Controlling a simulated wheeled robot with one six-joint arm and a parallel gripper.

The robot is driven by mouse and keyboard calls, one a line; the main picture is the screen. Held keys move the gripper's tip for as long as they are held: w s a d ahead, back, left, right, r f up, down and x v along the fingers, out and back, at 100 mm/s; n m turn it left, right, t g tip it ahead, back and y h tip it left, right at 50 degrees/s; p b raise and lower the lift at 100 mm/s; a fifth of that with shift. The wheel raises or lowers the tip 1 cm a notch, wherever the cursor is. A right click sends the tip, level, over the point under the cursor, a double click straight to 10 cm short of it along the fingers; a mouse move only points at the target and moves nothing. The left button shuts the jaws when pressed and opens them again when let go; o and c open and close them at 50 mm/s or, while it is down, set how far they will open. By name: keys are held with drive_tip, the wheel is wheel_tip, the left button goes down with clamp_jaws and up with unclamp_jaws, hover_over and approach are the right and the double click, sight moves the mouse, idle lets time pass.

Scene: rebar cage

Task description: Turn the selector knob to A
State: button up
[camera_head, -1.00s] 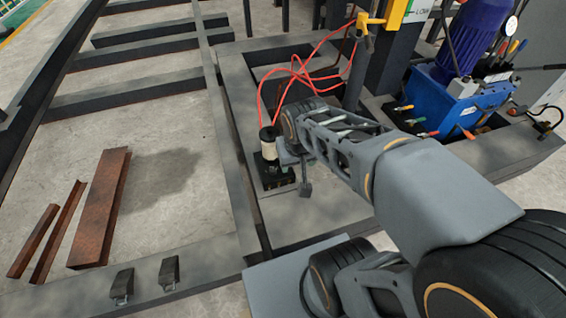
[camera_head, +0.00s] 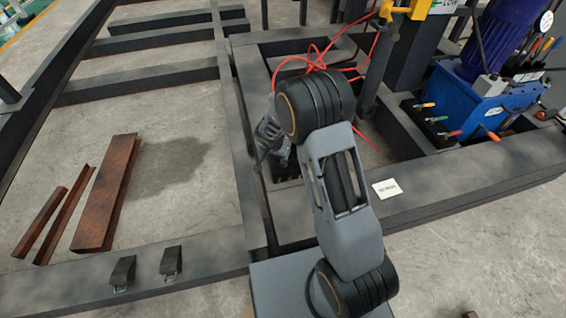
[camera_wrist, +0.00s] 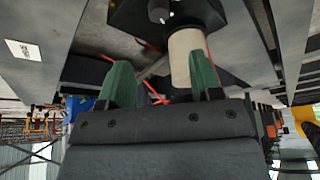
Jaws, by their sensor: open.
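No knob marked with an A can be made out in either view. My gripper (camera_wrist: 161,80) shows two green fingers spread apart in the wrist view, with nothing clearly held. A cream cylinder (camera_wrist: 185,55) on a black base (camera_wrist: 205,13) is just beyond the fingers, nearer the right one; I cannot tell whether they touch. A small dark round part (camera_wrist: 158,11) sits on that base; what it is, I cannot tell.
A blue hydraulic unit (camera_head: 458,100) with several coloured lever handles stands at the right. Red hoses (camera_head: 318,58) loop behind my wrist. A white label (camera_head: 386,189) lies on the grey steel frame (camera_head: 480,180). Rusty steel pieces (camera_head: 107,195) lie on the floor at the left.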

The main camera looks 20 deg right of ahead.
sight(284, 162)
drive_tip(key=b+x, duration=0.3)
drive_tip(key=x, duration=0.9)
drive_tip(key=c, duration=0.9)
